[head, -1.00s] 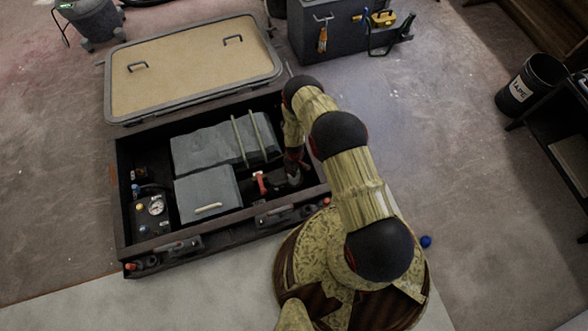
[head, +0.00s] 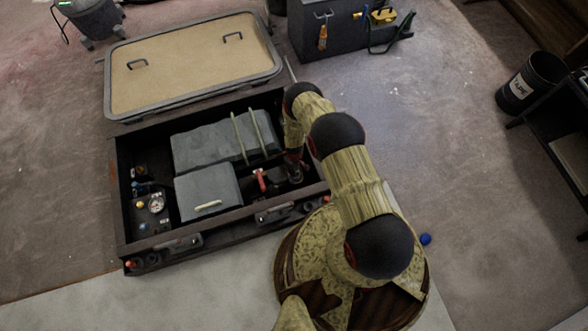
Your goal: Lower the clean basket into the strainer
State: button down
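My gripper (head: 294,168) reaches down into the right end of the open dark box, below my arm. It is small, dark and partly covered by my arm, so I cannot see whether its fingers are open or shut. A dark round fitting (head: 295,178), possibly the strainer, shows just under it. I cannot make out the clean basket as a separate thing, or whether it is held or inside the strainer. A red handle (head: 260,181) stands just left of the gripper.
The box (head: 190,243) also holds grey blocks (head: 207,192) and a round gauge (head: 156,204). A tan lid (head: 190,65) lies behind it. A grey chest (head: 345,40) stands at the back.

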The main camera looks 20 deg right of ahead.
jog(key=shift+f, duration=3.05)
jog(key=c, duration=1.6)
grip_release()
jog(key=shift+r, duration=0.15)
notch_tip(320, 180, up, 12)
jog(key=shift+f, duration=0.1)
